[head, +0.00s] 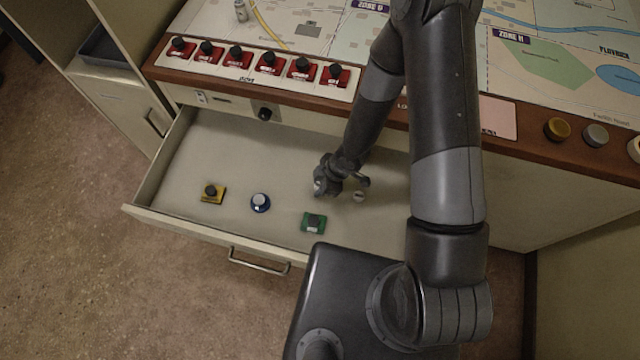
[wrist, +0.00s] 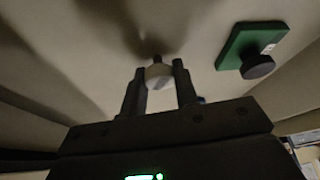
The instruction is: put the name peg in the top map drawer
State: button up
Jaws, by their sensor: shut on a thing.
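The top map drawer (head: 180,220) is pulled open below the map console in the head view. My gripper (head: 348,186) is inside the drawer's outline, towards its right side. In the wrist view my gripper (wrist: 159,74) is shut on a small pale peg (wrist: 158,75) with a dark end, held between the two fingertips. In the head view a small pale round piece shows beside the fingers, but I cannot tell for sure that it is the held peg. I cannot read any name on the peg, and the fingers hide its sides.
On the drawer floor are a yellow piece (head: 210,193) with a black knob, a round blue-and-white piece (head: 260,203) and a green piece (head: 313,222) with a black knob. A row of red knobbed pieces (head: 268,63) lines the console edge. The drawer's left part is mostly bare.

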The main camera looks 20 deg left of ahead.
jog(key=o, duration=0.9)
jog(key=shift+f, duration=0.1)
jog(key=shift+o, duration=0.2)
jog(key=v, duration=1.2)
jog(key=shift+d, duration=0.1)
dwell(0.3)
